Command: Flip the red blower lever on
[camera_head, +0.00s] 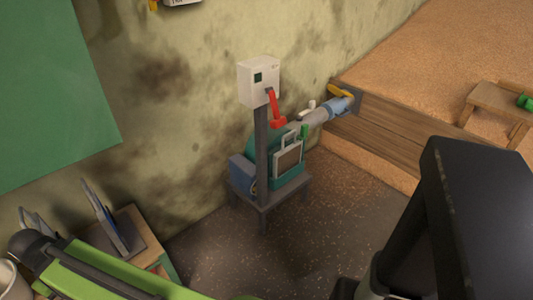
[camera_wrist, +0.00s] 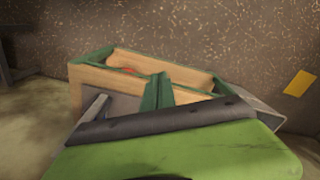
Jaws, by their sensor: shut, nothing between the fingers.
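The red blower lever (camera_head: 275,108) is on the lower part of a pale switch box (camera_head: 258,80) in the head view. The lever slants downward, its thicker red end hanging below the box. The box stands on a grey post (camera_head: 262,150) in front of the stained wall. A teal blower (camera_head: 262,142) sits on a small grey stand behind and beside the post. The lever does not show in the wrist view.
A wooden-sided bed of grain (camera_head: 430,50) lies at the right. Speckled floor (camera_head: 310,225) is open before the stand. A wooden table (camera_head: 148,240) and a green dark-edged shape (camera_head: 105,278) are at lower left. A wood-and-green box (camera_wrist: 95,85) shows in the wrist view.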

